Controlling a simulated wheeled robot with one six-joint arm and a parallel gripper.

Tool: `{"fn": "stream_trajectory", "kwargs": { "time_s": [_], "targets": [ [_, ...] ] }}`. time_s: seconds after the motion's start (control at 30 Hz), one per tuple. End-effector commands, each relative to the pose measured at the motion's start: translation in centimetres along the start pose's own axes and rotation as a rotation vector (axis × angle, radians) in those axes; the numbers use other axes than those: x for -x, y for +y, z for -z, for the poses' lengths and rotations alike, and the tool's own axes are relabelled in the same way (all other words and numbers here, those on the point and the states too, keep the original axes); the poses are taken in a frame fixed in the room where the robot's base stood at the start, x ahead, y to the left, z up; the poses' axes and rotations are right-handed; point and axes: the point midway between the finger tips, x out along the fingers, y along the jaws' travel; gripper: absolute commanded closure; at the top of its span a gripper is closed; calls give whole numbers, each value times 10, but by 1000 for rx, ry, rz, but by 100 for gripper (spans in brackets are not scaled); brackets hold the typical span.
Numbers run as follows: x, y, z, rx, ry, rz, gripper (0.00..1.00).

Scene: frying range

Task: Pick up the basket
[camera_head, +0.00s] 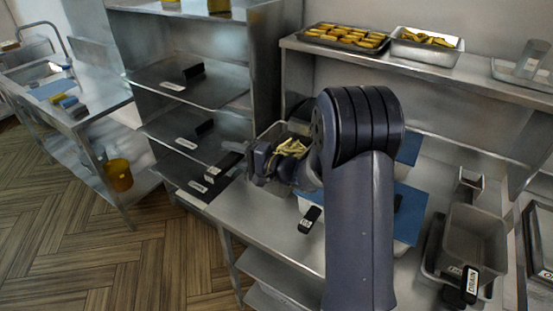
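A grey metal basket (272,132) with pale yellow fries sits at the left end of the steel counter, partly hidden behind my arm. A black handle with a white label (228,163) shows just left of my gripper; I cannot tell for sure that it belongs to this basket. My gripper (256,166) is at the near left side of the basket, close to the handle. Its fingers are small and dark, so I cannot tell whether they are open or touching anything.
Blue-topped containers (407,212) stand on the counter behind my arm. A shelf above holds a tray of golden pieces (343,37) and a pan of fries (427,46). A steel rack (190,83) stands left. The wooden floor (150,245) is clear.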

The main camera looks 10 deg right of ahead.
Motion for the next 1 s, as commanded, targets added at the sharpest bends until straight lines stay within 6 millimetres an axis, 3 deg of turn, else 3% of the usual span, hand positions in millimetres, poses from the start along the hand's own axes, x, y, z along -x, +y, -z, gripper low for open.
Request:
{"fn": "stream_trajectory", "kwargs": {
  "time_s": [0.43, 1.0],
  "targets": [
    [0, 0, 0, 0, 0, 0, 100],
    [0, -2, 0, 4, -1, 1, 100]
  ]
}}
